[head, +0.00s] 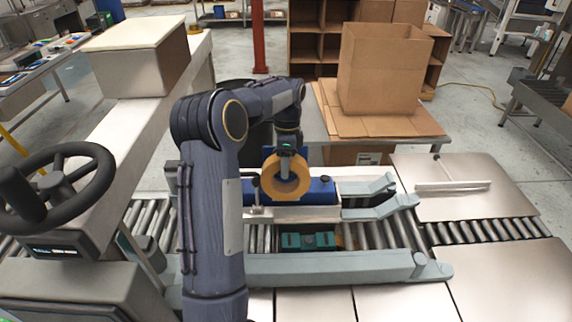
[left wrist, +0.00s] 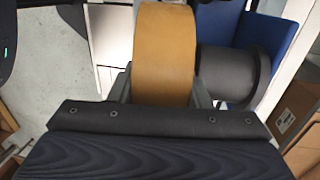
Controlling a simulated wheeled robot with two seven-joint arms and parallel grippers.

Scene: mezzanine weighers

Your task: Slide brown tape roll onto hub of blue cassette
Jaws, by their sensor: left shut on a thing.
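The brown tape roll (head: 268,178) is held upright in my left gripper (head: 287,157), its round opening facing the head camera. In the left wrist view the roll (left wrist: 165,50) sits between the two dark fingers (left wrist: 163,88), which are shut on it. The blue cassette (head: 318,192) stands on the conveyor line behind the roll, which partly hides it. In the left wrist view the cassette's black hub (left wrist: 232,75) lies just right of the roll, in front of the blue panel (left wrist: 225,22). The roll is beside the hub, not around it. My right gripper is not in view.
Grey guide rails (head: 375,187) and a long grey rail (head: 330,268) border the rollers. A teal block (head: 307,241) lies in front of the cassette. A cardboard box (head: 380,72) stands behind on a table. A black handwheel (head: 50,188) is at left. Flat metal plates (head: 465,190) at right are mostly clear.

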